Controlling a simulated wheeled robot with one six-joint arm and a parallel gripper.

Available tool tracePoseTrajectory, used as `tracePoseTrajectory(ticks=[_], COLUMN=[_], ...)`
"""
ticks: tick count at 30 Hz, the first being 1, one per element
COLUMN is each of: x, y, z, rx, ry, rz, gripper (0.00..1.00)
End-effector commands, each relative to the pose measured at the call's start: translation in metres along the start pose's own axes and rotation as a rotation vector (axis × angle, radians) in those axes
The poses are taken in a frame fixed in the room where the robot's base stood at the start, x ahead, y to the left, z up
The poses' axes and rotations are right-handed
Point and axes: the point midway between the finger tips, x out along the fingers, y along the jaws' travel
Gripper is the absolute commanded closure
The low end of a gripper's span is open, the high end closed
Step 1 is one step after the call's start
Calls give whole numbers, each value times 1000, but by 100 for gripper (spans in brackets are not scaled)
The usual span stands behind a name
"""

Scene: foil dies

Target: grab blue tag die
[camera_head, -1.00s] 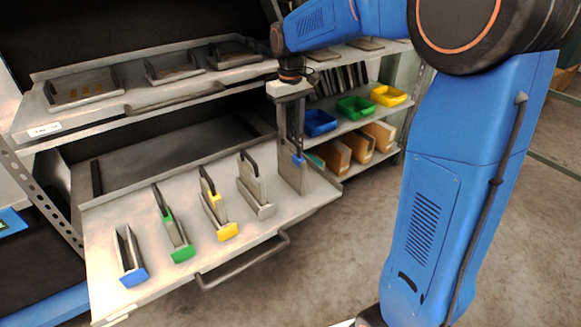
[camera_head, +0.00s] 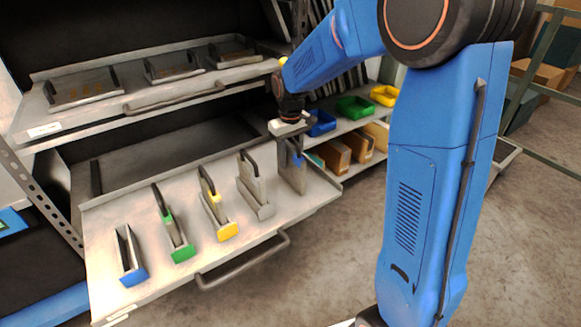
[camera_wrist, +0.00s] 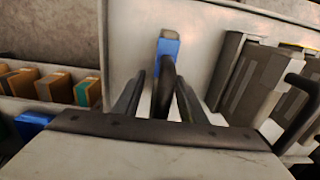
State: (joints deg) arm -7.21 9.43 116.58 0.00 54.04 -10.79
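An upright grey plate-like die with a blue tag (camera_head: 299,160) stands at the right end of the pulled-out drawer. In the wrist view its blue tag (camera_wrist: 168,46) shows just beyond my fingers, with a black curved handle (camera_wrist: 166,88) below it. My gripper (camera_wrist: 160,92) is open, with one finger on each side of that handle and gaps visible between. In the head view my gripper (camera_head: 291,134) is low over this die, its fingertips partly hidden. Another holder with a blue tag (camera_head: 134,277) stands at the drawer's left end.
The drawer (camera_head: 180,285) also holds a green-tagged die (camera_head: 182,253), a yellow-tagged die (camera_head: 226,231) and an untagged grey die (camera_head: 254,190). An upper shelf (camera_head: 100,110) overhangs behind. Coloured bins (camera_head: 354,107) and cardboard boxes (camera_head: 334,155) sit to the right.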

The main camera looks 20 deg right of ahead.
Motion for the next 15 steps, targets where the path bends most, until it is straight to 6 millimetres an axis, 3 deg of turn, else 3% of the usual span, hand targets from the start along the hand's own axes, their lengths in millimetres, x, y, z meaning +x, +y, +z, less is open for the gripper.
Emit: tracePoseTrajectory(ticks=[8, 13, 15], x=[3, 3, 3], y=[0, 0, 0], z=[0, 0, 0], rx=[0, 0, 0], ry=[1, 1, 1], rz=[0, 0, 0], gripper=[62, 100, 100])
